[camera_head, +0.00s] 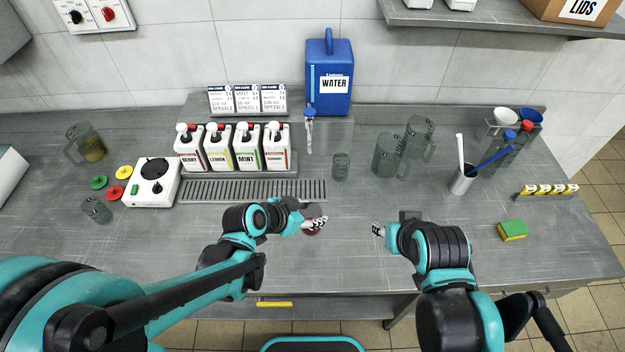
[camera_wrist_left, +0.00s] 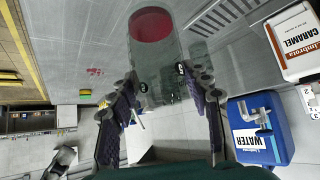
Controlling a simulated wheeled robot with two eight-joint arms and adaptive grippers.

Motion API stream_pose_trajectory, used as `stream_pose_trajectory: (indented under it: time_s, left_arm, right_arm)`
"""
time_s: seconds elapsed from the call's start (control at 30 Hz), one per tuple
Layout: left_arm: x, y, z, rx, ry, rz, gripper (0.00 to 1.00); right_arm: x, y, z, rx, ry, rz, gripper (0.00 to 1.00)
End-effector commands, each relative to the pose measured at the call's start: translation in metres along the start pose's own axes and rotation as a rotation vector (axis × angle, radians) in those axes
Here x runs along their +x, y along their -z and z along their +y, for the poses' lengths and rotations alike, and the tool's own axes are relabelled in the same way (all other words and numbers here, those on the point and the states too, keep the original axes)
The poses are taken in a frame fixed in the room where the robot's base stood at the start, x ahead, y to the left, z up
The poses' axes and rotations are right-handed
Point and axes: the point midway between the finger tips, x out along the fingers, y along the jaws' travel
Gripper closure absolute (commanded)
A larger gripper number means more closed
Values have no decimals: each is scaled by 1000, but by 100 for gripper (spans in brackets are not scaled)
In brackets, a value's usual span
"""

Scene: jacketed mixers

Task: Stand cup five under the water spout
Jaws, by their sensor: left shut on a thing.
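My left gripper (camera_head: 314,222) is shut on a clear glass cup (camera_wrist_left: 152,60), which shows between the fingers in the left wrist view with a red disc at its far end. In the head view the cup (camera_head: 312,231) is mostly hidden by the gripper, in front of the drip grate.
A small glass (camera_head: 341,167) stands right of the spot below the spout. Two larger glass jugs (camera_head: 388,155) (camera_head: 417,138) stand further right. Syrup bottles (camera_head: 247,147) stand left, behind the drip grate (camera_head: 253,191). The counter between the grippers is clear.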

Motion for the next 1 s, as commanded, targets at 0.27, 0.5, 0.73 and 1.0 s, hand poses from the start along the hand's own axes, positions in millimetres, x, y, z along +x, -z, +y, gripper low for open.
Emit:
stream_pose_trajectory:
  time_s: [0.27, 0.5, 0.73, 1.0]
  left_arm:
    - [40, 36, -55, -2, 2, 0, 85]
    - [72, 69, -101, -2, 2, 0, 85]
    - [96, 92, -134, -1, 2, 0, 85]
    - [116, 69, -132, -1, 1, 0, 85]
  right_arm:
    - [10, -8, 0, 0, 0, 0, 60]
    - [18, -13, 0, 0, 0, 0, 60]
    - [24, -17, 0, 0, 0, 0, 60]
    - [34, -24, 0, 0, 0, 0, 60]
